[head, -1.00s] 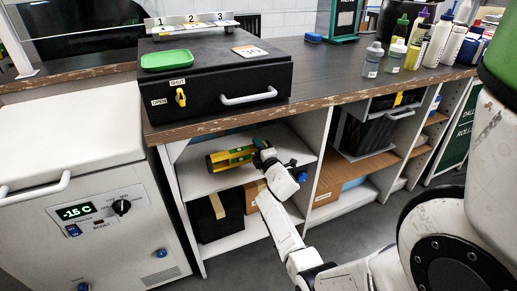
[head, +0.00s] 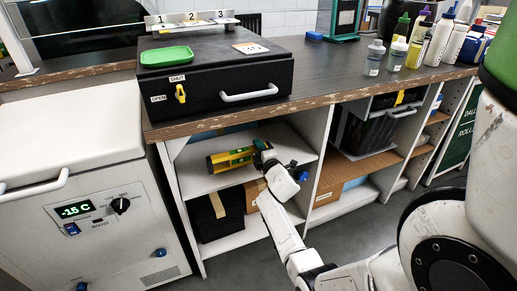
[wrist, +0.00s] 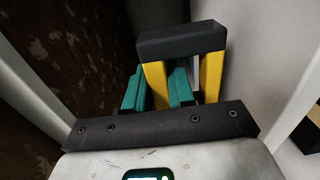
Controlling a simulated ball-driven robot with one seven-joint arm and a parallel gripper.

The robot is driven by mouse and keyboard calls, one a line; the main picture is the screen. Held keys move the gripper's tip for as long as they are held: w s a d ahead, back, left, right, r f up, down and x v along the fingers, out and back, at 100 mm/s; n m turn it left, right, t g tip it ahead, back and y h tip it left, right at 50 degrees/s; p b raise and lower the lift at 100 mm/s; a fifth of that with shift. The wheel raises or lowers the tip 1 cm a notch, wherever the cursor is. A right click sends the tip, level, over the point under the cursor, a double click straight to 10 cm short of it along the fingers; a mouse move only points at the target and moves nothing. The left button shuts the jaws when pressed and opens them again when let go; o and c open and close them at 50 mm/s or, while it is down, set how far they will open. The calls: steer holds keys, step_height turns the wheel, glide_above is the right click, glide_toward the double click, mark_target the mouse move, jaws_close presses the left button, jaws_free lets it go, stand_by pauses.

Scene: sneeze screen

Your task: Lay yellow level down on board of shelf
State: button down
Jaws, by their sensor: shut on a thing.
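The yellow level (head: 230,159), with a dark end at its left, lies lengthwise across the upper opening of the left shelf bay. My gripper (head: 262,150) is shut on its right part, reaching in from the front right. The white shelf board (head: 205,184) is just below the level; I cannot tell whether they touch. In the wrist view, the level's yellow bars (wrist: 211,72) and black end show ahead of the green fingers of my gripper (wrist: 160,88). The fingers and wrist hide part of the level.
The counter top (head: 330,62) overhangs the shelf above. White uprights (head: 313,150) flank the bay. Below the board are a black box (head: 220,215) and a cardboard box. A white freezer (head: 75,140) stands at left. The board's front strip is clear.

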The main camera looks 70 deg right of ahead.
steer(key=shift+f+b, duration=1.05)
steer(key=shift+f, duration=0.05)
steer(key=c, duration=0.9)
jaws_free()
steer(key=c, duration=0.3)
steer(key=shift+f, duration=0.2)
steer(key=shift+s+a, duration=0.1)
steer(key=shift+p+v, duration=0.35)
steer(key=shift+v, duration=1)
steer(key=shift+a, duration=0.1)
